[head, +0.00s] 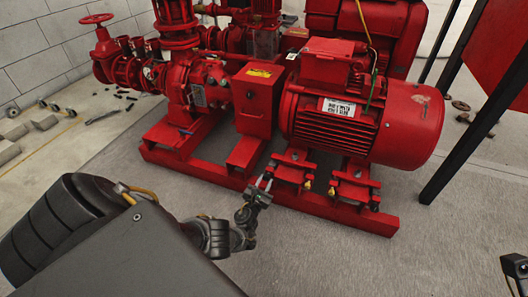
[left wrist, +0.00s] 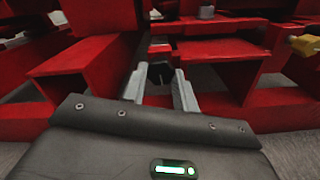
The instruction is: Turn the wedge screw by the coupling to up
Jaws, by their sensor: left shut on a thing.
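The red coupling guard (head: 257,105) stands between the pump and the large red motor (head: 400,125). My left gripper (head: 264,184) is at the motor's near foot, just right of the guard. In the left wrist view its two grey fingers (left wrist: 160,88) are closed in on the dark head of the wedge screw (left wrist: 160,72), one finger on each side. In the head view the screw is mostly hidden by the fingers. My right gripper (head: 515,268) is only partly in view at the lower right edge, and its jaws cannot be made out.
The red base frame (head: 330,208) runs below the motor. Other feet with brass-coloured fittings (head: 332,190) are to the right, and a yellow fitting (left wrist: 305,44) shows in the left wrist view. A dark post (head: 475,125) stands at the right. The grey floor (head: 350,260) in front is clear.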

